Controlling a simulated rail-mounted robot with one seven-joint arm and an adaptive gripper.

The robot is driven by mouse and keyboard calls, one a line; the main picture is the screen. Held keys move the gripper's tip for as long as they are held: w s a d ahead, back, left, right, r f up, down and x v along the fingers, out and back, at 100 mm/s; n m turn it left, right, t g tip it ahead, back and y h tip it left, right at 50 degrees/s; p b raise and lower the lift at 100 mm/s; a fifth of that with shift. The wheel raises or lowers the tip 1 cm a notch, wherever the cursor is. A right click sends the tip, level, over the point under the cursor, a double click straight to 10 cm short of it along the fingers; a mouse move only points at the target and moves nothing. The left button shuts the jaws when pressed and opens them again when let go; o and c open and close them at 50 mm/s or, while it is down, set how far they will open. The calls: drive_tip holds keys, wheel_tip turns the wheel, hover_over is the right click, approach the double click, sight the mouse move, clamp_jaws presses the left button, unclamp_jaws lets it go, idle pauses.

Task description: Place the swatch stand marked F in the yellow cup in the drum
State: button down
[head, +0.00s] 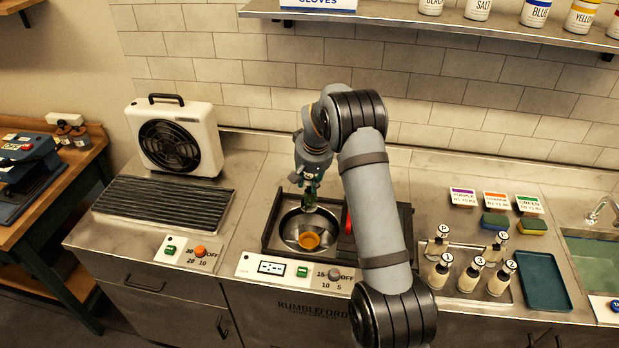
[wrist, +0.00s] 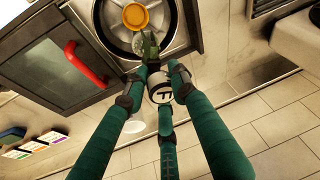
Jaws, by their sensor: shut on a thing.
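My gripper (head: 311,182) is above the drum, its fingers closed around the swatch stand. In the wrist view my gripper (wrist: 155,82) holds the swatch stand (wrist: 161,95), whose pale round top bears an F. A green part of the stand points away from my gripper toward the drum. The drum (head: 287,222) is a round metal bowl in the black-framed machine. The yellow cup (head: 309,241) sits inside it, toward the front in the head view; it also shows in the wrist view (wrist: 135,16). The stand appears above and apart from the cup.
A red-handled dark lid (head: 403,215) stands right of the drum, partly behind my arm. Several numbered or lettered bottles (head: 468,275) stand on a tray farther right. A heater fan (head: 178,140) and dark grille (head: 163,204) are left of the machine.

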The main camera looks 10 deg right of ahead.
wheel_tip(320, 180, down, 18)
drive_tip(key=b, duration=1.3)
idle(0.4)
drive_tip(key=c, duration=1.3)
unclamp_jaws()
drive_tip(key=shift+o, duration=0.5)
drive_tip(key=shift+f, duration=0.1)
drive_tip(key=o, duration=0.3)
